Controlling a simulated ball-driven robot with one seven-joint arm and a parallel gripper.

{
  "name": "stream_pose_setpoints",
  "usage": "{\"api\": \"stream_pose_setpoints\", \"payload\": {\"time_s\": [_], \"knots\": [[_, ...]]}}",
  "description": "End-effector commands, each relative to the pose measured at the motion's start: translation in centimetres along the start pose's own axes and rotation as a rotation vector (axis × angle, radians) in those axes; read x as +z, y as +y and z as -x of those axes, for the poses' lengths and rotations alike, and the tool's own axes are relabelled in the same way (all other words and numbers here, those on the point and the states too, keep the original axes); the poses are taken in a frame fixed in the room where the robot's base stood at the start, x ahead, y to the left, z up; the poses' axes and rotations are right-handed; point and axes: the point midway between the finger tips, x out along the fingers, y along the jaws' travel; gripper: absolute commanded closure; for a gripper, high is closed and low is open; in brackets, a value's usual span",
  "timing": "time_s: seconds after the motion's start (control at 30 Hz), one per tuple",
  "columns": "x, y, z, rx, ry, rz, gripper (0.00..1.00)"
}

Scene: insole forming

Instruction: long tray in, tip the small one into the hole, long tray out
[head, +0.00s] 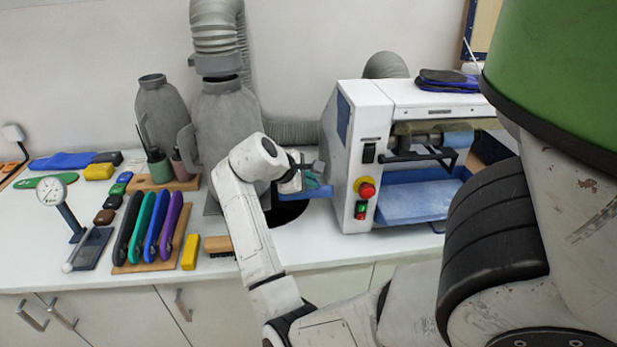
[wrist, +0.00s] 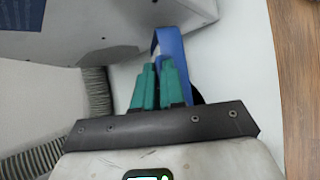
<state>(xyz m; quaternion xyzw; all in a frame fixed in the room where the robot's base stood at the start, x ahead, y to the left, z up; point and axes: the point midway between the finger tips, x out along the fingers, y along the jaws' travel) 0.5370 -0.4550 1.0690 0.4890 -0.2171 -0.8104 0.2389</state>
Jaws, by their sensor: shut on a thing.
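My gripper (head: 311,181) is shut on a small blue tray (head: 320,192). It holds the tray above and beside the round dark hole (head: 288,212) in the worktop. In the wrist view the teal fingertips (wrist: 160,82) close on the blue tray (wrist: 171,48), and a dark edge of the hole (wrist: 197,97) shows behind it. The tray's inside is hidden, so I cannot tell what it holds or how far it tilts. A long blue tray (head: 415,201) lies in the opening at the front of the white machine, under its roller.
The white machine (head: 354,147) with red and green buttons stands just right of my gripper. A grey canister with a hose (head: 226,115) stands behind it. A brush (head: 218,244), a yellow block (head: 190,252) and a board of coloured tools (head: 150,232) lie to the left.

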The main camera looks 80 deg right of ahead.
Motion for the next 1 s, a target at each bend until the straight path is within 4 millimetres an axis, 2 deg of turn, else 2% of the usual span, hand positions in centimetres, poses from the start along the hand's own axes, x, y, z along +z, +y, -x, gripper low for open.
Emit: {"api": "stream_pose_setpoints", "payload": {"time_s": [0.73, 1.0], "knots": [[0.1, 2.7, 0.5, -0.131, -0.007, 0.083, 1.0], [0.0, 4.6, 0.5, -0.221, -0.013, 0.145, 1.0]]}}
